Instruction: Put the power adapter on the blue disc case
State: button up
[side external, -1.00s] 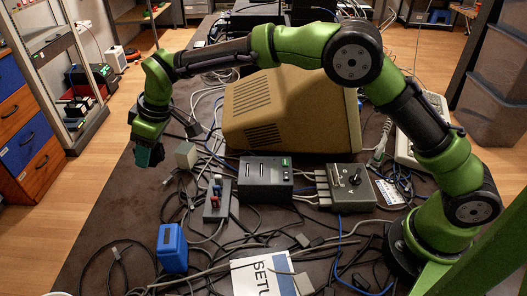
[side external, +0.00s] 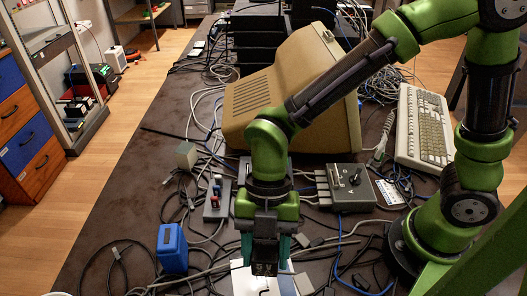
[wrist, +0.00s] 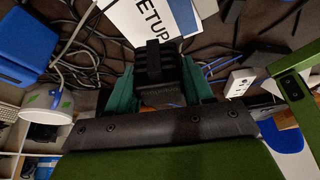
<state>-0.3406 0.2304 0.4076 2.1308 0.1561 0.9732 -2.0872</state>
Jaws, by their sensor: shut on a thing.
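My gripper (side external: 265,262) points down above the white SETUP sheet, at the front of the table. Its teal fingers are shut on a small black block, which I take to be the power adapter (side external: 263,269). In the wrist view the power adapter (wrist: 155,65) shows between the fingers (wrist: 160,90). The blue disc case (side external: 172,250) stands on the table to the left of my gripper, apart from it. A blue thing, likely the same case, shows at the upper left of the wrist view (wrist: 25,40).
The SETUP sheet (wrist: 135,18) lies below my gripper. Loose cables cover much of the table around the case. A switch box (side external: 350,187), a power strip (side external: 216,205) and a beige monitor (side external: 315,100) stand behind. The table's left part (side external: 110,200) is mostly bare.

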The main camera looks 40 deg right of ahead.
jog(key=shift+f+n, duration=0.2)
jog(key=shift+n, duration=0.1)
notch_tip(320, 180, down, 2)
jog(key=shift+f, duration=2.8)
jog(key=o, duration=1.2)
jog(key=shift+f, duration=0.15)
jog(key=shift+c, duration=0.2)
